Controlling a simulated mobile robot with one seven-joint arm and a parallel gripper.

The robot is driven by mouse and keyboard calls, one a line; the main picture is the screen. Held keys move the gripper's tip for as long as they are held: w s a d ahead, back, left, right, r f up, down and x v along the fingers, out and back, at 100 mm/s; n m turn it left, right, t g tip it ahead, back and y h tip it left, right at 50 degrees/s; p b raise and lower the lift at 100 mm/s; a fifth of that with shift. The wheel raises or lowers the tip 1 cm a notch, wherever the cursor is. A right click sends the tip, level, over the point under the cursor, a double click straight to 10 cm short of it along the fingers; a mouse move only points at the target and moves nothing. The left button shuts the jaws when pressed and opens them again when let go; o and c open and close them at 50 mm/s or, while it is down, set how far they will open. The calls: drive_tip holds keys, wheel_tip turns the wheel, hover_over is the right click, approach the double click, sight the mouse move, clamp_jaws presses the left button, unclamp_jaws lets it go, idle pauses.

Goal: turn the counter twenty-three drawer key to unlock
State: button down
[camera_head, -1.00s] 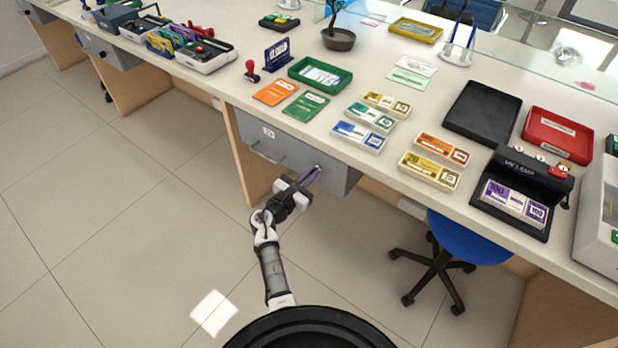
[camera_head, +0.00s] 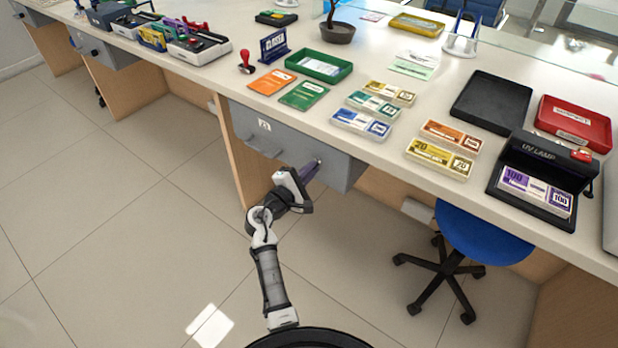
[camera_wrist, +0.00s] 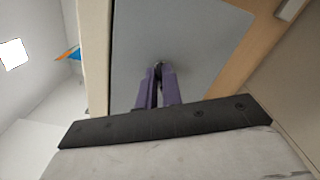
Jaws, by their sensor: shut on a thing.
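The grey drawer (camera_head: 335,168) under the counter has a white number label (camera_head: 264,125) and a bar handle (camera_head: 258,147); it is closed. My gripper (camera_head: 317,163) reaches its front right of the handle. In the wrist view, the purple fingers of my gripper (camera_wrist: 158,72) are shut on the small dark key (camera_wrist: 158,65) against the grey drawer front (camera_wrist: 205,40). Most of the key is hidden between the fingertips, so its angle and the lock state cannot be told. In the wrist view, the gripper is rolled relative to the drawer edges.
The white counter top (camera_head: 400,120) overhangs the drawer. A wooden side panel (camera_head: 232,160) stands left of the drawer. A blue swivel chair (camera_head: 480,238) stands to the right under the counter. Cash boxes and a UV lamp (camera_head: 540,165) sit on top. The floor left is clear.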

drive_tip(key=shift+f+m+b, duration=0.15)
drive_tip(key=shift+m+b, duration=1.25)
drive_tip(key=shift+f+m+b, duration=0.1)
drive_tip(key=shift+m+b, duration=1.25)
drive_tip(key=shift+m, duration=0.05)
drive_tip(key=c, duration=1.6)
unclamp_jaws()
drive_tip(key=shift+o, duration=0.2)
drive_tip(key=p+v, duration=0.1)
drive_tip(key=v, duration=1.2)
drive_tip(key=shift+s+a, duration=0.2)
drive_tip(key=shift+s, duration=0.15)
